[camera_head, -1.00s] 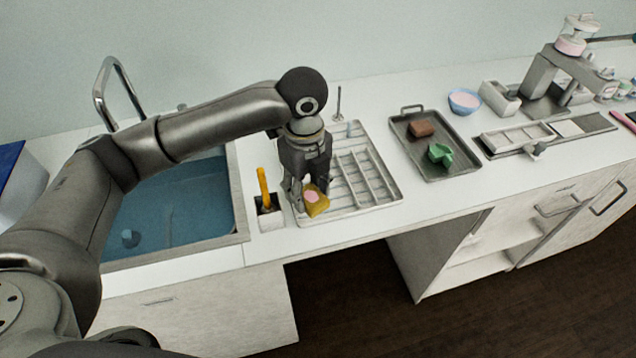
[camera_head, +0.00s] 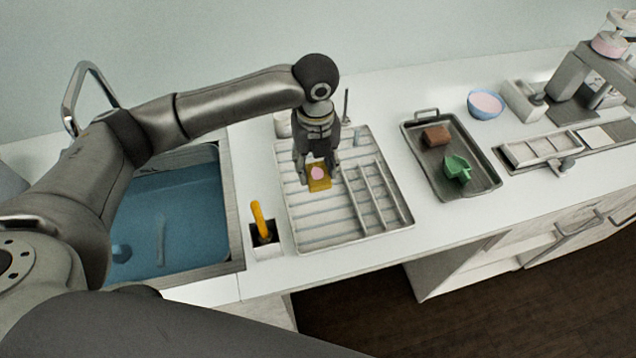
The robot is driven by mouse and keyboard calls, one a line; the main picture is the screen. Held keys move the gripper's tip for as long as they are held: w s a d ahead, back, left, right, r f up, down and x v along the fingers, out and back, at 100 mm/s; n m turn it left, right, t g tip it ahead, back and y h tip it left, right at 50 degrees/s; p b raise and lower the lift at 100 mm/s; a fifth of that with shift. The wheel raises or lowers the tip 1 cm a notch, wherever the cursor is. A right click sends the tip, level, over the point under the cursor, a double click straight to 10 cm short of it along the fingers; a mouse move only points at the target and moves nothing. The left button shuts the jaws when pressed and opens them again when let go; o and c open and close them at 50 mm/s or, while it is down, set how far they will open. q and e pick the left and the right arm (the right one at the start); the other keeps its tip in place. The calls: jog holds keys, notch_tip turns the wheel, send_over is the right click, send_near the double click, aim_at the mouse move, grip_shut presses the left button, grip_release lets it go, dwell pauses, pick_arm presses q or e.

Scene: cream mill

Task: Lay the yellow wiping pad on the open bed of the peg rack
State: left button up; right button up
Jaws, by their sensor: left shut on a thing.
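The yellow wiping pad (camera_head: 319,184) has a pink patch on its face. My left gripper (camera_head: 318,172) is shut on it, with a finger on either side, over the left, open part of the peg rack (camera_head: 312,229). Whether the pad touches the rack's slats cannot be told from this view. The rack is a pale ribbed tray with a raised rim and long dividers on its right side. My right gripper is not in view.
A sink (camera_head: 180,215) with blue water lies left of the rack. A small white holder (camera_head: 267,250) with a yellow-orange handle (camera_head: 258,222) stands between them. On the right is a grey tray (camera_head: 477,190) with a brown block (camera_head: 436,136) and a green scoop (camera_head: 457,169).

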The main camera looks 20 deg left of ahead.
aim_at(316, 184)
pick_arm(q)
jog(key=shift+s+f, duration=0.15)
jog(key=shift+f, duration=0.45)
jog(key=shift+s+f, duration=0.15)
jog(key=shift+f, duration=0.4)
jog(key=shift+w+f, duration=0.1)
jog(key=shift+f, duration=0.2)
notch_tip(316, 184, down, 4)
jog(key=shift+w+r+p, duration=0.1)
jog(key=shift+r+p, duration=0.05)
jog(key=shift+p, duration=0.5)
jog(key=shift+o, duration=1.4)
jog(key=shift+f, duration=0.2)
jog(key=o, duration=0.5)
jog(key=shift+c, duration=0.2)
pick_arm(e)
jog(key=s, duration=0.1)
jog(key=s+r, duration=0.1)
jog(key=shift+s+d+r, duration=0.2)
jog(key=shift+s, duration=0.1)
pick_arm(q)
jog(key=shift+r, duration=0.15)
